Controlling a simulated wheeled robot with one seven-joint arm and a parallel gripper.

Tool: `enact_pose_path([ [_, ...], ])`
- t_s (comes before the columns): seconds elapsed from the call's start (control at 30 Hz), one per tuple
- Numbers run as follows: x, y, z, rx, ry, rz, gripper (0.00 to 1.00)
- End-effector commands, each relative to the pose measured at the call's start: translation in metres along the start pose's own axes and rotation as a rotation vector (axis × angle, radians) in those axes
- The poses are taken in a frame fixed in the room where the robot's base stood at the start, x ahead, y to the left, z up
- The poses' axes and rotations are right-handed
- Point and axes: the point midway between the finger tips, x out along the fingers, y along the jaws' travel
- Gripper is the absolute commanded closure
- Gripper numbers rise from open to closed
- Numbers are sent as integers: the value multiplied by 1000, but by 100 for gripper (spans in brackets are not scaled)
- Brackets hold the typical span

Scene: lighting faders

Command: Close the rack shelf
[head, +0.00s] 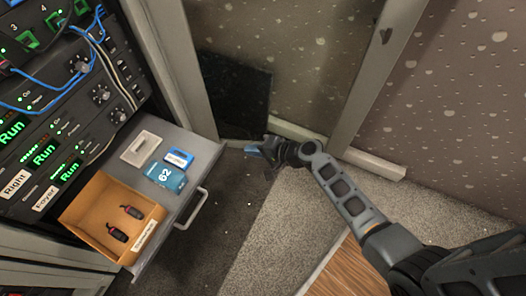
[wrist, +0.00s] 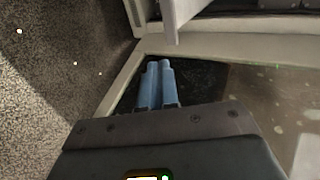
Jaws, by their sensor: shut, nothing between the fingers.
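The rack shelf (head: 205,150) is a grey drawer pulled out from the black equipment rack (head: 60,100) at the left of the head view. A metal handle (head: 192,209) is on its front edge. My gripper (head: 254,149) is to the right of the shelf, apart from the handle, over the floor by the wall. In the wrist view its two blue fingers (wrist: 158,82) lie together with nothing between them. A grey-white edge (wrist: 178,18) shows at the top of the wrist view; I cannot tell whether it is the shelf.
An orange bin (head: 90,205) with two dark red-marked items lies on the shelf. A teal card marked 62 (head: 164,176), a blue-framed label (head: 179,158) and a pale tray (head: 140,149) lie behind it. Cables hang on the rack. Carpet (head: 270,235) in front of the shelf is clear.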

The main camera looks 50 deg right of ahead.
Motion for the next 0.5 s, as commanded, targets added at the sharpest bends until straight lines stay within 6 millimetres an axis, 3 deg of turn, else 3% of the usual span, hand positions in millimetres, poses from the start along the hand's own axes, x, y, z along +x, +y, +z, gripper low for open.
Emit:
enact_pose_path([
  [0.03,13,2,0,-2,-3,-1,100],
  [0.2,43,-2,0,-4,-2,0,100],
  [0.5,67,-18,0,-2,0,1,100],
])
